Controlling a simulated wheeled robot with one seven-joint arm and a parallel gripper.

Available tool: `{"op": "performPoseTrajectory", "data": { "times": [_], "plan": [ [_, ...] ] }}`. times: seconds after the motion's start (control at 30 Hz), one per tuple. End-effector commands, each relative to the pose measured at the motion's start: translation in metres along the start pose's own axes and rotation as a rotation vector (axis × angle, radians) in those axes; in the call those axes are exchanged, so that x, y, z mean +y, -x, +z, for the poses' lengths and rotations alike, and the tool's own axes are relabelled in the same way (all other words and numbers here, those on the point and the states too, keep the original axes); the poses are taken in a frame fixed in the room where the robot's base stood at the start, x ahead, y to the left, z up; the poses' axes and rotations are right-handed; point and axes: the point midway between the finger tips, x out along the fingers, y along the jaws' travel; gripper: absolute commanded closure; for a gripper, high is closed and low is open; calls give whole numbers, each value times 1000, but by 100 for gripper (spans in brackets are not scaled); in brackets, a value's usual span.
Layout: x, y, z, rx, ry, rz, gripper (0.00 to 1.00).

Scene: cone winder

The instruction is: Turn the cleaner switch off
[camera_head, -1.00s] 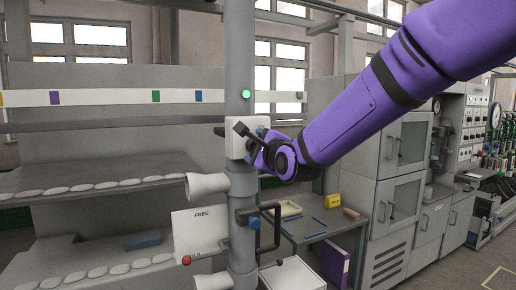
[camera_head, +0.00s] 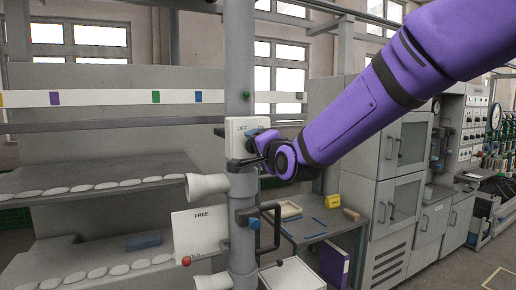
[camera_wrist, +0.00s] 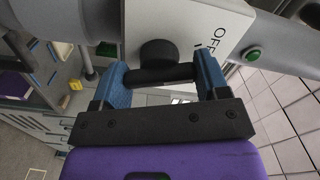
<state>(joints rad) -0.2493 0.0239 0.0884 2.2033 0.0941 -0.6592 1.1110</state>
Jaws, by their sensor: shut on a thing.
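The cleaner switch is a pale plate (camera_head: 238,128) on the grey post, with OFF printed on it. In the wrist view the plate (camera_wrist: 185,25) carries a black round knob with a bar handle (camera_wrist: 158,54). My gripper (camera_wrist: 160,80) has its blue fingers on either side of the bar and is shut on it. In the head view my gripper (camera_head: 254,146) reaches the plate from the right and hides much of the knob. A green lamp (camera_wrist: 252,54) beside the plate looks unlit; it also shows on the post (camera_head: 246,95).
White cone-shaped pieces (camera_head: 207,185) stick out from the post below the switch. A black bent handle (camera_head: 268,228) and a white FREE card (camera_head: 198,232) are lower down. A bench (camera_head: 318,228) with small items stands behind, to the right.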

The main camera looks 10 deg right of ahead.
Motion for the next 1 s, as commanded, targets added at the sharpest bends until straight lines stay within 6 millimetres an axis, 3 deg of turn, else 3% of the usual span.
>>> {"op": "performPoseTrajectory", "data": {
  "times": [0.3, 0.87, 0.9, 1.0],
  "plan": [
    [1, 0, 1, -1, 127, 3, 56],
    [1, 0, 1, -2, 157, 4, 56],
    [1, 0, 1, -2, 157, 4, 25],
    [1, 0, 1, -2, 157, 3, 6]
  ]
}}
